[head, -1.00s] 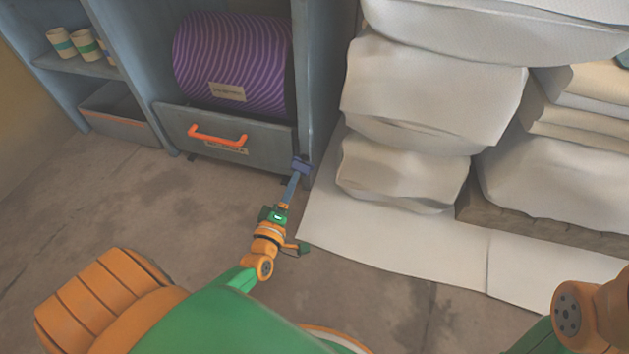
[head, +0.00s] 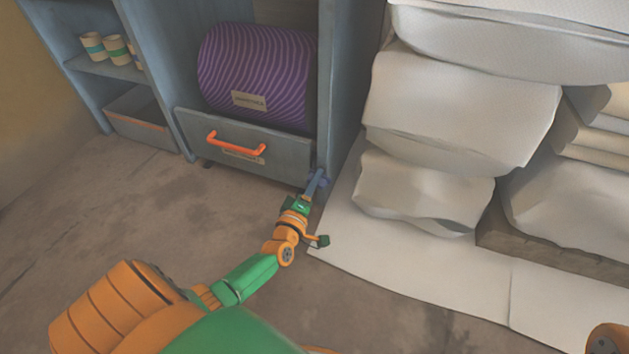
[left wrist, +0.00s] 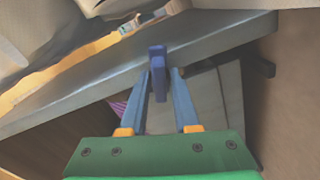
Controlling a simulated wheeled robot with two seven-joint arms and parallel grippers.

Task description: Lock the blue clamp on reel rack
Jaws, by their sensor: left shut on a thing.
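The blue clamp (head: 322,179) is at the lower right front corner of the blue-grey reel rack (head: 343,95). It is small and partly hidden by my gripper in the head view. In the left wrist view the clamp (left wrist: 157,72) is a blue-violet bar standing at the rack's edge. My left gripper (head: 315,184) reaches the clamp from the front and is shut on it. In the left wrist view the two blue fingers (left wrist: 161,82) stand on either side of the clamp. My right gripper is out of view.
A purple striped reel (head: 255,75) sits in the rack above a drawer with an orange handle (head: 236,144). White sacks (head: 455,105) are stacked to the right on a pale sheet (head: 400,264). The floor in front of the drawer is clear.

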